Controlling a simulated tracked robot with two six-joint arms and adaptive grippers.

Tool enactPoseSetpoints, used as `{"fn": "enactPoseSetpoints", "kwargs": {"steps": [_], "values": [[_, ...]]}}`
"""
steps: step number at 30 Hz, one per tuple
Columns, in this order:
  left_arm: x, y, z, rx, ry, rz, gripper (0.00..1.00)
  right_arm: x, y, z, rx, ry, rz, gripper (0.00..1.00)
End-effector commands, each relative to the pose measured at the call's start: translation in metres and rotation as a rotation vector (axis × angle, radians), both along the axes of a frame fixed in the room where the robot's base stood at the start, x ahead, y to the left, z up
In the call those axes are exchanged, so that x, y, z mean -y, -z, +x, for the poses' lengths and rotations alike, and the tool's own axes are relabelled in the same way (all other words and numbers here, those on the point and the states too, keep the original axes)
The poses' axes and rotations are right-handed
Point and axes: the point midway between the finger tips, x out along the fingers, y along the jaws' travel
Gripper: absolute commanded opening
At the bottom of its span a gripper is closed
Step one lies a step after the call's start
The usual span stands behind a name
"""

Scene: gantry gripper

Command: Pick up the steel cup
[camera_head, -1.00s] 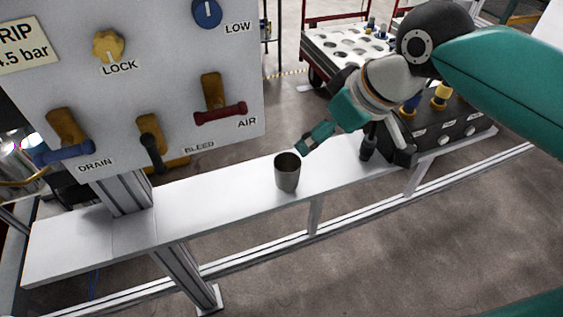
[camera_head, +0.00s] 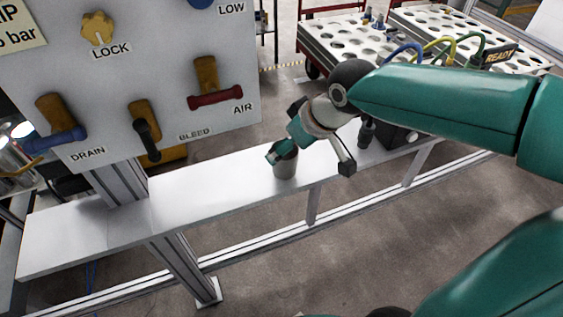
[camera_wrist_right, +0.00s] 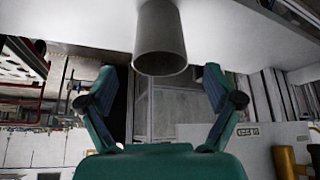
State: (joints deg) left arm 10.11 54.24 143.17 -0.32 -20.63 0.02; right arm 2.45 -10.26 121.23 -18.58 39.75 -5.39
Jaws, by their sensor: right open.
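The steel cup (camera_head: 286,169) stands upright on the pale shelf (camera_head: 215,191), in the middle of the head view. My right gripper (camera_head: 311,160) is open beside the cup, on its right. One finger overlaps the cup's rim in the picture; I cannot tell whether it touches. In the right wrist view the cup (camera_wrist_right: 161,42) appears upside down, its mouth toward me, centred between the open fingers (camera_wrist_right: 159,76) and at or just beyond their tips. Nothing is held. My left gripper is not in view.
A grey panel (camera_head: 180,80) with valve handles, including a red AIR handle (camera_head: 215,97), stands at the left. A dark box (camera_head: 395,140) sits on the shelf to the right, behind my arm. Carts with holed trays (camera_head: 350,42) stand behind. The shelf left of the cup is clear.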

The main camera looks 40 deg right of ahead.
Motion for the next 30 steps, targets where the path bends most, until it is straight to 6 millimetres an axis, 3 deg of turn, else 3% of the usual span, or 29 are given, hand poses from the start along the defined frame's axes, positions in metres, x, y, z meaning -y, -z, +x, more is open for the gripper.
{"fn": "enactPoseSetpoints", "kwargs": {"steps": [6, 15, 27, 30], "values": [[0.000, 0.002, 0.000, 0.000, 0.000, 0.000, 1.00, -0.002, 0.026, 0.014, -0.004, -0.001, -0.001, 0.91], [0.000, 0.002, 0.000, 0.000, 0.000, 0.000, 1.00, -0.002, 0.029, 0.017, 0.000, 0.000, 0.000, 0.91], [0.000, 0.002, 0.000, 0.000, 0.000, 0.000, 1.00, -0.002, 0.029, 0.017, 0.000, 0.000, 0.000, 0.24], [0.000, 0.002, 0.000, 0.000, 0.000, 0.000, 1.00, -0.002, 0.029, 0.017, 0.001, 0.000, 0.000, 0.24]]}}
